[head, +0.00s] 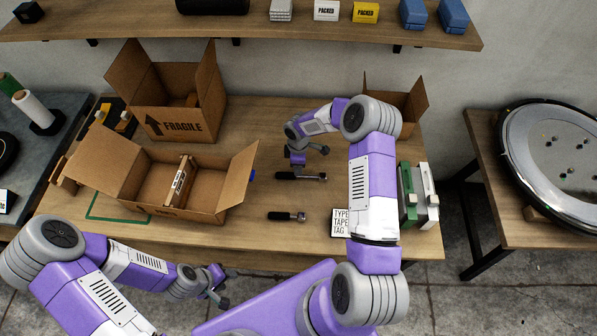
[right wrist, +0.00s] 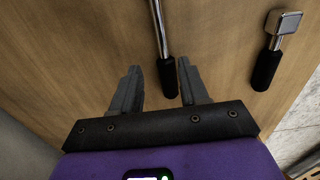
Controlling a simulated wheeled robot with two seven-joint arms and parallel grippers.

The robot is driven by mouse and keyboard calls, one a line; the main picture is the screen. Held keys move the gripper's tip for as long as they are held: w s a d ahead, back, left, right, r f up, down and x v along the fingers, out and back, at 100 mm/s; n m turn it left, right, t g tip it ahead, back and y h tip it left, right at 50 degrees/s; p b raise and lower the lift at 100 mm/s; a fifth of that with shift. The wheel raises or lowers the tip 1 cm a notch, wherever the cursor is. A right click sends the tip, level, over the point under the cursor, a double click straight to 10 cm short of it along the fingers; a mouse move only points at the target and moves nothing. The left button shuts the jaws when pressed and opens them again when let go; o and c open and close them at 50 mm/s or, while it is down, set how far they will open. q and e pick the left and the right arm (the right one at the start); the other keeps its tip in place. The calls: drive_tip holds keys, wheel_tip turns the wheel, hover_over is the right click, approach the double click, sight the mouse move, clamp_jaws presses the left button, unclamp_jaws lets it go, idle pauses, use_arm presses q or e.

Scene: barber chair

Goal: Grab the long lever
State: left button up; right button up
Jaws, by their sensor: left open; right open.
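The long lever (head: 300,176) lies on the wooden table, with its black grip to the left and its metal end to the right. In the right wrist view its black grip (right wrist: 167,80) shows between the finger ends of my right gripper (right wrist: 158,64), closer to the right finger. That gripper is open, and the lever's shaft runs out of view at the top. I cannot tell the height gap. In the head view the right hand (head: 299,160) is just behind the lever. My left gripper (head: 227,287) is open and empty at the table's front edge.
A shorter lever (head: 287,216) with a square head lies in front; it also shows in the right wrist view (right wrist: 278,47). A tag card (head: 340,222) lies right of it. Open cartons (head: 197,206) stand left, and another carton (head: 411,108) stands behind my right arm.

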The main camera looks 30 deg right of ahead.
drive_tip(key=f, duration=0.3)
drive_tip(key=s+f, duration=0.1)
drive_tip(key=f, duration=0.1)
drive_tip(key=shift+d+f, duration=0.2)
drive_tip(key=shift+d, duration=0.15)
drive_tip(key=shift+r, duration=0.1)
clamp_jaws()
